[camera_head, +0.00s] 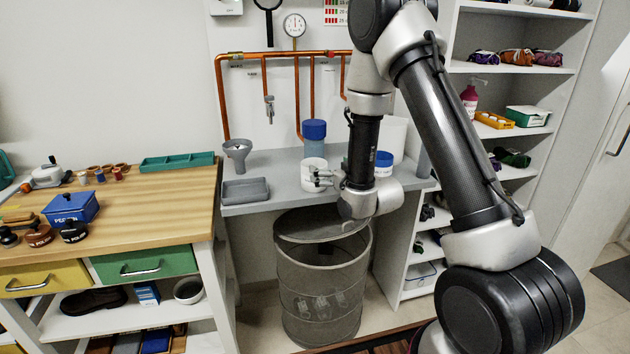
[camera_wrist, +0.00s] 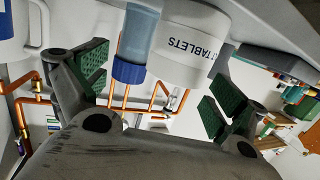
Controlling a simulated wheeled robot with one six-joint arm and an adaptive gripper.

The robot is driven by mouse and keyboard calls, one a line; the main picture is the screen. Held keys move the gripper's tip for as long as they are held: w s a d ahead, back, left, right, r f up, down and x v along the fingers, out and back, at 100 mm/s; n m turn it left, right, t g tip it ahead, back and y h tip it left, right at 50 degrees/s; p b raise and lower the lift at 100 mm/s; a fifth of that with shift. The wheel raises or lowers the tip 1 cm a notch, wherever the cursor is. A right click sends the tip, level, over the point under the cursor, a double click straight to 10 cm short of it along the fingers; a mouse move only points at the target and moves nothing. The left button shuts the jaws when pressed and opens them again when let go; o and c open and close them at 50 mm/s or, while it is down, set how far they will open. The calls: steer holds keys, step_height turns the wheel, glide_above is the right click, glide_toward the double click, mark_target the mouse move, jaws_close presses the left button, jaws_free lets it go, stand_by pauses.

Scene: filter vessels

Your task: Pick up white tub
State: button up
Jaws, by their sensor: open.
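The white tub (camera_head: 311,166) stands upright on the grey bench, at its middle. My gripper (camera_head: 322,179) is at its right side in the head view, with the fingers overlapping the tub's outline. In the wrist view the tub (camera_wrist: 192,48) appears upside down, with "TABLETS" lettering. It lies ahead of my open gripper (camera_wrist: 155,88), between the green-padded fingers but closer to the right one. Both pads look clear of it, and I cannot tell how deep it sits between them.
A blue-topped clear vessel (camera_head: 314,132) stands just behind the tub; it shows beside it in the wrist view (camera_wrist: 129,71). A grey funnel (camera_head: 238,152) and tray (camera_head: 246,190) are left on the bench. A blue-banded white container (camera_head: 384,160) is to the right. A mesh bin (camera_head: 322,285) stands below.

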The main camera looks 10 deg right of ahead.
steer(key=shift+t+y, duration=0.5)
steer(key=shift+t, duration=0.3)
steer(key=w+a+f, duration=0.1)
steer(key=w, duration=0.1)
steer(key=w+a+f, duration=0.3)
steer(key=shift+w+f, duration=0.1)
steer(key=shift+w, duration=0.25)
steer(key=shift+c, duration=0.4)
steer(key=c, duration=1)
